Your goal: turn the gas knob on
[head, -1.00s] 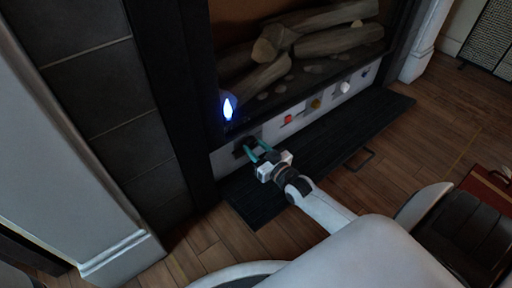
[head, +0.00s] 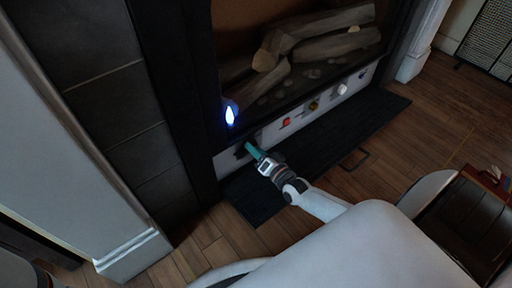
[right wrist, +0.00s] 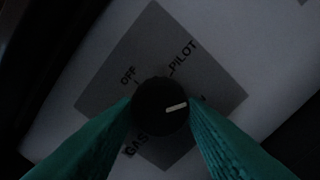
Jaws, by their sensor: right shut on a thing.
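The gas knob (right wrist: 155,100) is a round black dial with a white mark, set on a grey diamond-shaped plate (right wrist: 120,70). In the right wrist view its mark points right and slightly up, toward a small label mostly hidden by the right finger. OFF is printed at the plate's upper left, PILOT at its upper right and GAS at its lower left. My right gripper (head: 251,149) is shut on the knob, its teal fingers on either side of it. In the head view the fingers hide most of the knob. My left gripper is not in view.
A blue pilot flame (head: 229,116) burns above the knob at the left of the fireplace, beside the logs (head: 290,60). A red switch (head: 286,122) and a white knob (head: 342,88) sit further right on the panel. A dark hearth slab (head: 330,135) lies below.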

